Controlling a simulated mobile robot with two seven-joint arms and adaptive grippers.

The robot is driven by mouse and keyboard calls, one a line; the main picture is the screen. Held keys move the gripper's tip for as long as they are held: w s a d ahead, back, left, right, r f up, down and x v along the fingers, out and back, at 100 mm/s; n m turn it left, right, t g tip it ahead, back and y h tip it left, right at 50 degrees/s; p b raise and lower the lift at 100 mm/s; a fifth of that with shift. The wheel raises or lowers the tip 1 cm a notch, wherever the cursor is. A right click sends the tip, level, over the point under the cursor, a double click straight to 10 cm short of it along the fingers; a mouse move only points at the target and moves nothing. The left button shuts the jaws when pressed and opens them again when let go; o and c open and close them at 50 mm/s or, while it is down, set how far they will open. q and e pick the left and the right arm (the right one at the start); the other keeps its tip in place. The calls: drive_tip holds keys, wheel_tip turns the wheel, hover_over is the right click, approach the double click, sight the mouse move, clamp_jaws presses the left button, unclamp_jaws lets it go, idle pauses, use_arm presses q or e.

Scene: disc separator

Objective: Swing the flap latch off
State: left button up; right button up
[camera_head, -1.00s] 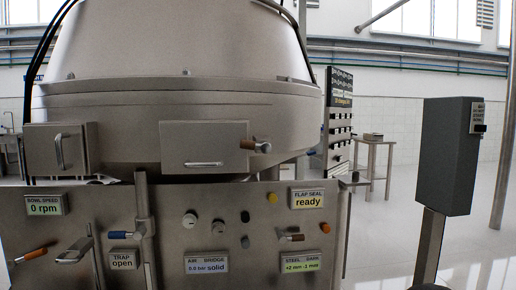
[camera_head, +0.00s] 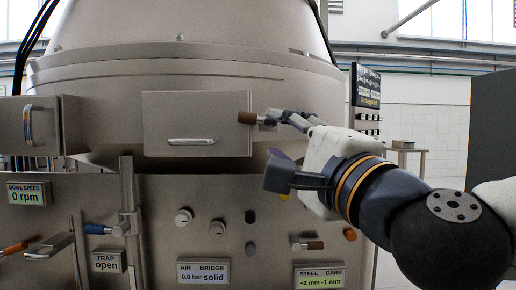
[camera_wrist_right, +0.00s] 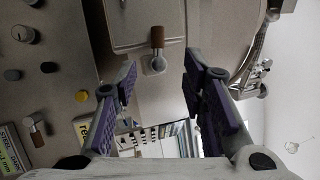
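The flap latch (camera_head: 247,117) is a short brown handle on a metal pivot, at the right edge of the closed flap door (camera_head: 196,108). The handle lies level and points left, overlapping the door's edge. In the right wrist view the latch (camera_wrist_right: 157,38) shows between and beyond the fingertips, its brown end over the flap. My right gripper (camera_head: 280,148) is open, with its fingers apart and nothing between them. It is just right of the latch; its upper finger overlaps the pivot in the head view, and I cannot tell whether they touch. My left gripper is out of view.
A second box with a handle (camera_head: 42,124) is at the left. The lower panel (camera_head: 180,260) carries several knobs, levers and label plates. A brown-tipped lever (camera_head: 309,245) sits below my gripper. A dark post box (camera_head: 493,150) stands at the far right.

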sight(250, 119)
drive_tip(key=p+x, duration=0.1)
drive_tip(key=x, duration=1)
drive_tip(key=shift+w+a+f, duration=0.1)
drive_tip(key=shift+w+a, duration=0.1)
drive_tip(key=shift+a, duration=0.05)
drive_tip(key=shift+c, duration=0.3)
clamp_jaws()
